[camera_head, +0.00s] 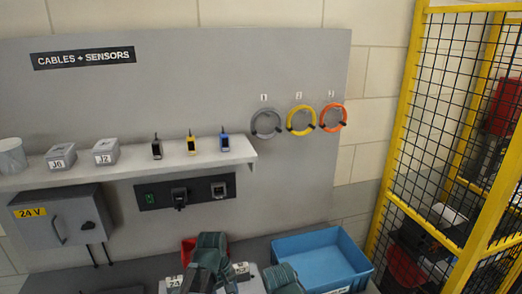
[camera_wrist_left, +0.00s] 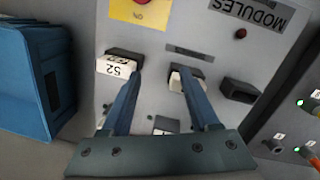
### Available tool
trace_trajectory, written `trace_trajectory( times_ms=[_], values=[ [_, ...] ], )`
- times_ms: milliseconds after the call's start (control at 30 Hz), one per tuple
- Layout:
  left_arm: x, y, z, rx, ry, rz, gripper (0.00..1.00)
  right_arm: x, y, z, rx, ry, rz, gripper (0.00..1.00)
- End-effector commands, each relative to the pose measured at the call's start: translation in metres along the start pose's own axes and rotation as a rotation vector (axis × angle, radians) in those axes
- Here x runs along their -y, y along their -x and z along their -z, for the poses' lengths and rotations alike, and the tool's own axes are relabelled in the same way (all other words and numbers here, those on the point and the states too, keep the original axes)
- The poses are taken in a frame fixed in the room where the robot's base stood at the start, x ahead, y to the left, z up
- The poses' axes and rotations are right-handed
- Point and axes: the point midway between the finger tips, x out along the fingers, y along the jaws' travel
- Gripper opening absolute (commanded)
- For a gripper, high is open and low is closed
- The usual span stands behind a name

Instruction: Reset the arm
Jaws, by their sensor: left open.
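My left gripper (camera_wrist_left: 160,72) is open in the left wrist view, its two blue fingers spread with nothing held between them. The fingers point at a grey panel (camera_wrist_left: 160,22). The left fingertip is beside a white module marked 52 (camera_wrist_left: 115,68), and the right fingertip overlaps a second white module, partly hidden. I cannot tell whether either fingertip touches. In the head view, dark green links of my arms (camera_head: 210,262) show at the bottom edge, and no jaws can be made out there.
A blue bin (camera_head: 313,250) stands right of my arm links. A shelf (camera_head: 120,172) with boxes and small sensors, three coiled cables and a grey 24 V box (camera_head: 65,213) are on the wall board. A yellow mesh fence (camera_head: 402,130) stands at right.

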Motion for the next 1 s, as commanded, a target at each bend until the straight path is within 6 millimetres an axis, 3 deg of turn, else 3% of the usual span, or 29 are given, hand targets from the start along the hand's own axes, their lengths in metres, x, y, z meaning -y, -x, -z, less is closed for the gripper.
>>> trace_trajectory(
  times_ms=[33,100,300,500,1000],
  values=[
    [0.006,-0.02,-0.028,-0.014,-0.157,0.035,0.62,0.002,-0.017,0.001,0.0,0.001,0.0,0.5],
    [0.009,-0.032,-0.052,-0.03,-0.366,0.083,0.62,0.003,-0.026,0.002,0.0,0.003,-0.001,0.5],
    [0.021,-0.052,-0.094,-0.049,-0.786,0.187,0.62,0.004,-0.043,0.003,0.0,0.006,-0.001,0.5],
    [0.025,-0.056,-0.105,-0.049,-0.933,0.226,0.62,0.004,-0.046,0.003,0.0,0.007,-0.001,0.5],
    [0.024,-0.055,-0.105,-0.049,-0.936,0.225,0.62,0.004,-0.045,0.003,0.0,0.006,-0.001,0.5]
  ],
)
